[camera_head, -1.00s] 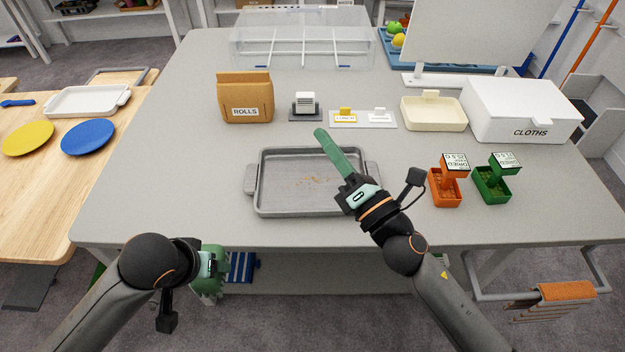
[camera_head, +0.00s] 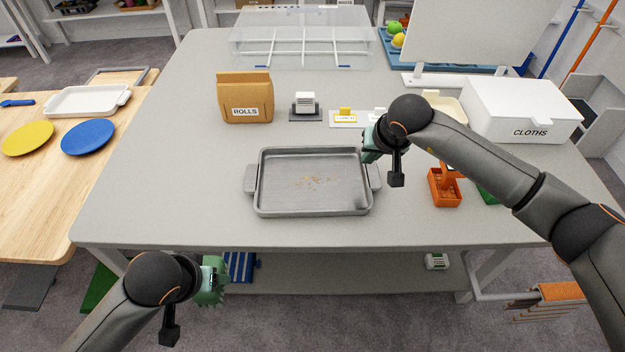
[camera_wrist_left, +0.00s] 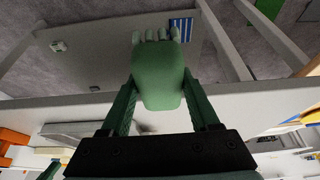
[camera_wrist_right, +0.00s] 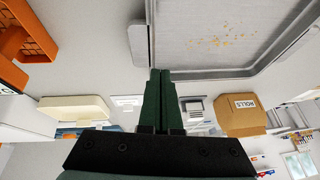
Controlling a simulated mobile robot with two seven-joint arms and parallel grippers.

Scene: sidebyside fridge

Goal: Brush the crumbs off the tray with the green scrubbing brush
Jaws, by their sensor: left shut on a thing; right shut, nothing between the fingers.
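The grey tray (camera_head: 269,205) lies flat on the table, with brown crumbs (camera_head: 313,182) scattered in its middle. Crumbs also show in the right wrist view (camera_wrist_right: 222,42). My left gripper (camera_head: 208,268) is low in front of the table's front edge and is shut on the green scrubbing brush (camera_wrist_left: 158,75). The brush's bristles point away from the fingers in the left wrist view. My right gripper (camera_head: 370,150) is shut and empty, close to the tray's back right corner. Its closed green fingers show in the right wrist view (camera_wrist_right: 160,98).
Behind the tray stand a ROLLS bag (camera_head: 245,98), a small card holder (camera_head: 305,106) and labels (camera_head: 344,118). An orange stamp holder (camera_head: 446,187) and a CLOTHS box (camera_head: 520,110) are at right. My right arm partly hides a cream container (camera_head: 447,104). The table left of the tray is clear.

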